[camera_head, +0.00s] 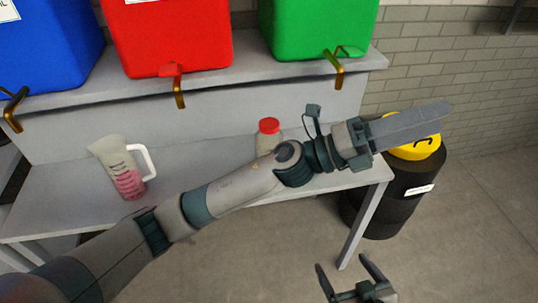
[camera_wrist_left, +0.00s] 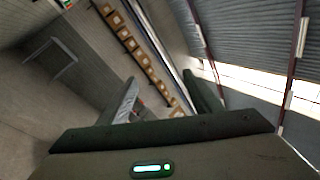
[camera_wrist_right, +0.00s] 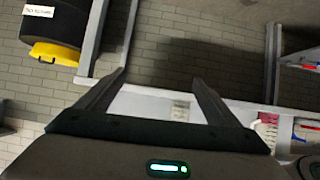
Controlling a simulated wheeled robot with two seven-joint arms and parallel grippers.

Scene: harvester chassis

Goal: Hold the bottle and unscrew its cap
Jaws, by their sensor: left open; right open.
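The bottle (camera_head: 268,143), pale with a red cap (camera_head: 268,125), stands upright on the grey bench, and its lower part is hidden behind my left arm. My left gripper (camera_head: 447,112) is past the bench's right end, above the black bin, and is seen edge-on. In the left wrist view its jaws are apart and empty. My right gripper (camera_head: 346,263) is low in front of the bench, well apart from the bottle, open and empty. In the right wrist view a pale labelled thing (camera_wrist_right: 181,111) shows beyond its fingers; I cannot tell if it is the bottle.
A jug (camera_head: 128,182) with pink liquid stands left on the bench (camera_head: 70,200). Blue (camera_head: 45,45), red (camera_head: 170,35) and green (camera_head: 318,25) containers with brass taps sit on the shelf above. A black bin (camera_head: 390,205) with a yellow top stands right of the bench.

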